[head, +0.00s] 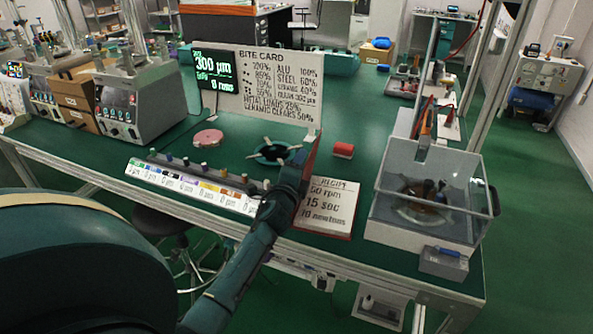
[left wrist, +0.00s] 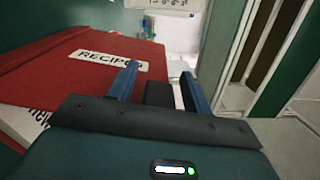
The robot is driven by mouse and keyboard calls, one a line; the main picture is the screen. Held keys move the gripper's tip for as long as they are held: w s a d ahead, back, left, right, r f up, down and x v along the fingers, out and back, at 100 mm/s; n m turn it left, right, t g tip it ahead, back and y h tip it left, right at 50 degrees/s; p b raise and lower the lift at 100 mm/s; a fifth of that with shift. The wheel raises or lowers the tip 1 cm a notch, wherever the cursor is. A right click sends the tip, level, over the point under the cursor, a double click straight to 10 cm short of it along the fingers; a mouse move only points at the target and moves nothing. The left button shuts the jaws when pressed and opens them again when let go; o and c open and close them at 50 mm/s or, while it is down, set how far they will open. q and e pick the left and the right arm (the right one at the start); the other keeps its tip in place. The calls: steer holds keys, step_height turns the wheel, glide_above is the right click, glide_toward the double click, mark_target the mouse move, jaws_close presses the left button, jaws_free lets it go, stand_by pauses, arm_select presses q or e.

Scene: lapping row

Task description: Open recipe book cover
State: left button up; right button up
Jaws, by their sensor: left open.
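The recipe book (head: 328,207) lies at the front edge of the green bench, with its printed white page facing up. Its red cover (head: 310,163) stands raised, steeply tilted, along the book's left side. In the left wrist view the red cover (left wrist: 45,65) fills the left, with its RECIPES label near my fingers and a strip of white page below. My left gripper (head: 293,172) is at the cover's left side; in the wrist view its two fingers (left wrist: 158,74) are apart, with nothing clearly between them. Whether a finger touches the cover cannot be told. My right gripper is not shown.
A clear lapping enclosure (head: 430,195) stands right of the book. A small red block (head: 343,150), a round dark-centred fixture (head: 273,152) and a pink disc (head: 208,138) lie behind. A labelled strip of knobs (head: 190,185) runs left. A bite card board (head: 265,85) stands at the back.

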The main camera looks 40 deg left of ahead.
arm_select(q)
steer(key=b+v, duration=0.1)
steer(key=v, duration=1.2)
steer(key=shift+d, duration=0.1)
